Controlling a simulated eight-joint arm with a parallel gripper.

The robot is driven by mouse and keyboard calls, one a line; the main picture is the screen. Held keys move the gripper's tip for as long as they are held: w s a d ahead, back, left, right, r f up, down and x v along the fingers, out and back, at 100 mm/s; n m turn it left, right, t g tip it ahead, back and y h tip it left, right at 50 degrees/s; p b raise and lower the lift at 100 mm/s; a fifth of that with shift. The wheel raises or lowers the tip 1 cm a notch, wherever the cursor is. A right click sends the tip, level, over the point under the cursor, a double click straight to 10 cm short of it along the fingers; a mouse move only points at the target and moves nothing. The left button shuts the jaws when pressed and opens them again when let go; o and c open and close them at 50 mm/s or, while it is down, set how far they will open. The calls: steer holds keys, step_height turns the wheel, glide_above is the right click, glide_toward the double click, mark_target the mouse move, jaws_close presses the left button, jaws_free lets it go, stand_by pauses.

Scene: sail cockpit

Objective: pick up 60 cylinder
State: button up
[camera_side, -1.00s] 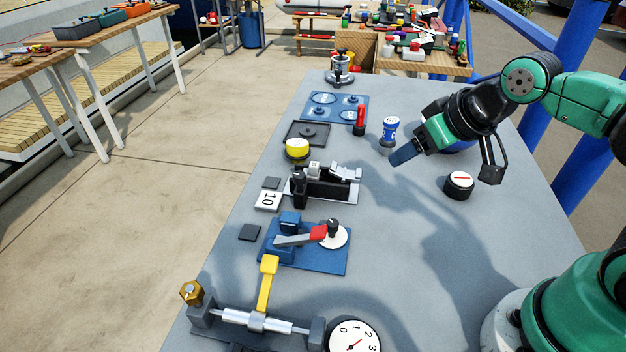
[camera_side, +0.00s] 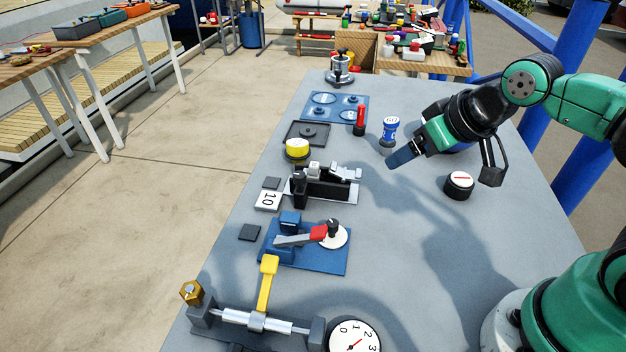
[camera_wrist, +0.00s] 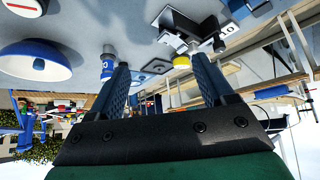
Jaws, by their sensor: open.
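The 60 cylinder (camera_side: 389,132) is a blue piece with a white top marked with a number that looks like 60. It stands upright on the grey table, just beyond my gripper's tips. My gripper (camera_side: 392,163) is above the table to the near side of the cylinder, apart from it. In the wrist view the two blue ribbed fingers of my gripper (camera_wrist: 160,85) are spread with nothing between them. The cylinder (camera_wrist: 107,68) shows there beside the left finger, partly hidden by it.
A black knob with a white top (camera_side: 459,185) is right of my gripper. A blue bowl-like thing (camera_wrist: 35,62) is at left in the wrist view.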

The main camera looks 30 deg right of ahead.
step_height(320, 180, up, 6)
steer(key=m+y, duration=0.7)
steer(key=m, duration=1.5)
glide_above(387, 141)
steer(key=s+a, duration=0.2)
steer(key=s, duration=0.2)
steer(key=d+f+m+t+y, duration=0.1)
steer(key=d+m+t+y, duration=0.1)
steer(key=d+m, duration=0.35)
steer(key=shift+t, duration=0.4)
steer(key=f, duration=0.8)
steer(key=w+d+f, duration=0.1)
steer(key=f, duration=0.3)
steer(key=shift+f, duration=0.25)
steer(key=shift+w+f, duration=0.1)
steer(key=shift+f, duration=0.2)
steer(key=shift+x, duration=2.65)
steer(key=shift+a, duration=0.1)
